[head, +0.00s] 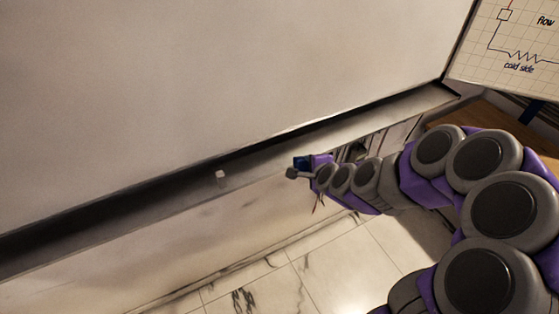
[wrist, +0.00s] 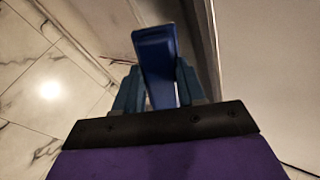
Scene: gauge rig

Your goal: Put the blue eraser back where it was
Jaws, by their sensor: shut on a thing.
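The blue eraser (wrist: 155,62) is between the two fingers of my gripper (wrist: 158,88) in the wrist view, and it sticks out past the fingertips. My gripper is shut on it. In the head view the blue eraser (head: 302,162) shows small and dark at the end of my arm, beside the tray ledge (head: 365,124) that runs under the large pale board (head: 200,90). I cannot tell from these views whether the eraser touches the ledge.
A small white object (head: 220,175) lies on the ledge left of my gripper. A smaller board (head: 510,45) with a drawn diagram stands at the upper right, above a wooden surface (head: 485,112). Marble floor (head: 330,265) shows below.

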